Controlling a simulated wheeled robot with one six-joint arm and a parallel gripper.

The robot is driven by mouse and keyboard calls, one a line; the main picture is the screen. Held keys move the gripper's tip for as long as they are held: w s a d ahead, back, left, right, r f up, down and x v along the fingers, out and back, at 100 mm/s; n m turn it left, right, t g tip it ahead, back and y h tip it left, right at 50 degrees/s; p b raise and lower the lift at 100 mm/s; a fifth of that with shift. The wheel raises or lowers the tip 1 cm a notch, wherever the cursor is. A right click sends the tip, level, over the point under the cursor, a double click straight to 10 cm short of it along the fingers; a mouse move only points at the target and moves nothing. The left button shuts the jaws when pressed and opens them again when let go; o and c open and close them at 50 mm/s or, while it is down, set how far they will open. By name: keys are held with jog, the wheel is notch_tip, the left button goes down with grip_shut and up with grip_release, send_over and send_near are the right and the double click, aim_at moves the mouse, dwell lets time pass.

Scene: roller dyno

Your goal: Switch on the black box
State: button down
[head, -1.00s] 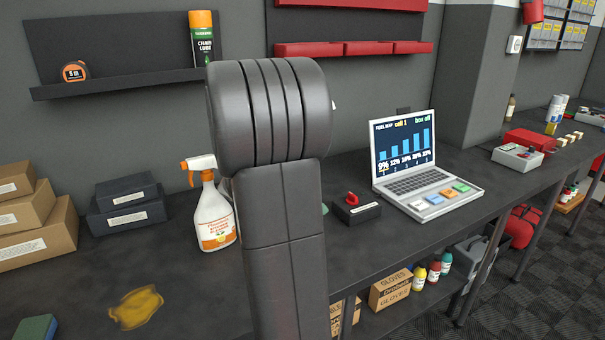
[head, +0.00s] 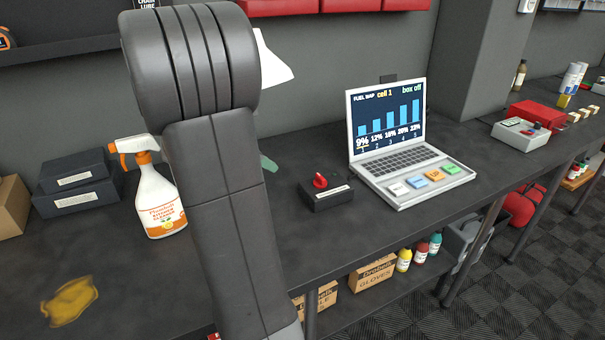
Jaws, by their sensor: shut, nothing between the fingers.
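The black box (head: 333,201) sits on the dark bench, left of the laptop, with a red knob (head: 320,181) on top and a white label on its front. The laptop (head: 407,160) is open, and its screen reads "FUEL MAP", "cell 1" and "box off". Its bars are labelled 9% to 23%. My thick grey arm stands upright in front of the bench, left of the box, and does not cover it. My gripper does not show; it is hidden or out of the picture.
A spray bottle (head: 158,195) stands left of my arm, near two dark boxes (head: 78,183). A yellow cloth-like patch (head: 70,301) lies at front left. A grey box (head: 520,132) and a red case (head: 535,113) are farther right. Bare bench surrounds the black box.

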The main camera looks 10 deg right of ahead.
send_near(311, 179)
jog(key=f, duration=0.1)
jog(key=s+d+f, duration=0.1)
jog(key=s+f, duration=0.1)
jog(key=shift+s+d+f, duration=0.1)
jog(key=shift+d+f, duration=0.15)
jog(key=shift+f, duration=0.1)
jog(key=shift+w+d+r+p, duration=0.1)
jog(key=shift+w+d+p, duration=0.1)
jog(key=shift+d, duration=0.35)
jog(key=shift+w+d+r+p, duration=0.1)
jog(key=shift+w+d, duration=0.15)
jog(key=shift+d, duration=0.3)
jog(key=shift+w+d, duration=0.25)
jog(key=shift+d, duration=0.35)
jog(key=shift+w+m+g+p, duration=0.35)
jog(key=shift+m+g+p, duration=0.45)
jog(key=shift+m+p, duration=0.35)
jog(key=shift+w+r+m+g+h+p, duration=0.15)
jog(key=shift+w+m+g+h+p, duration=0.2)
jog(key=shift+m+g+p, duration=0.7)
jog(key=m+g+p, duration=0.1)
jog(key=w+m+g+p, duration=0.1)
jog(key=m, duration=0.1)
jog(key=shift+d, duration=0.3)
jog(key=shift+w+d+f+p, duration=0.2)
jog(key=shift+w+d+p, duration=0.3)
jog(key=shift+p, duration=0.25)
jog(key=shift+w+d, duration=0.3)
jog(key=shift+d, duration=0.6)
